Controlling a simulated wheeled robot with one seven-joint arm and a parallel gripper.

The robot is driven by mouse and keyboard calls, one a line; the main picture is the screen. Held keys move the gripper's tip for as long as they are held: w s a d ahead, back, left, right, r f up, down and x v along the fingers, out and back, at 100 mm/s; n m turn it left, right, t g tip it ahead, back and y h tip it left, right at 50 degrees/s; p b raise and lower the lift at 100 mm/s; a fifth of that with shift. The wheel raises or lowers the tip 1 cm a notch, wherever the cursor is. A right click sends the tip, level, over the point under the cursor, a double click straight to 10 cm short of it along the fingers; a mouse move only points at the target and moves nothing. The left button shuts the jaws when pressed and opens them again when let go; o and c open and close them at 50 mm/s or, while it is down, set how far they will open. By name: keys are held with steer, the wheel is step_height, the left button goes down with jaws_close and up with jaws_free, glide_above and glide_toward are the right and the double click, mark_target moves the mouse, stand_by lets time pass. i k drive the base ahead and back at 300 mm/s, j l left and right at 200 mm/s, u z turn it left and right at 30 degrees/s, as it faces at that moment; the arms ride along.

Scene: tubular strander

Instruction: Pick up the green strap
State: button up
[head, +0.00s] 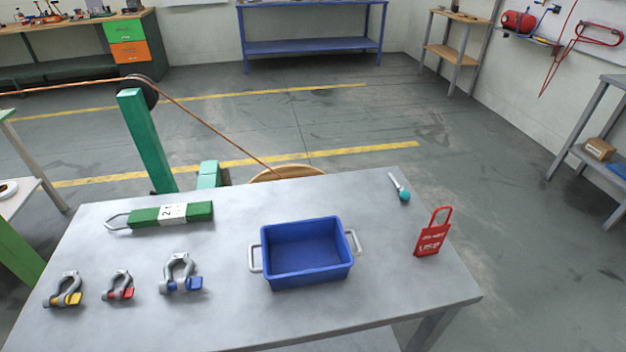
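The green strap (190,212) lies folded flat on the grey table (215,315), near its far left edge. It has a white label (172,212) with dark marks around its middle and a grey metal loop (117,221) at its left end. Nothing rests on it or covers it. My gripper is not in view, so its position and state are hidden.
A blue bin (305,255) with grey handles stands mid-table. Several shackles, such as the blue-pinned one (180,275), sit in front of the strap. A red tag (433,235) and a teal-ended tool (403,193) are at right. A green post (148,140) rises behind the table.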

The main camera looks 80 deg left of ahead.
mark_target(172, 214)
steer(key=u, duration=3.75)
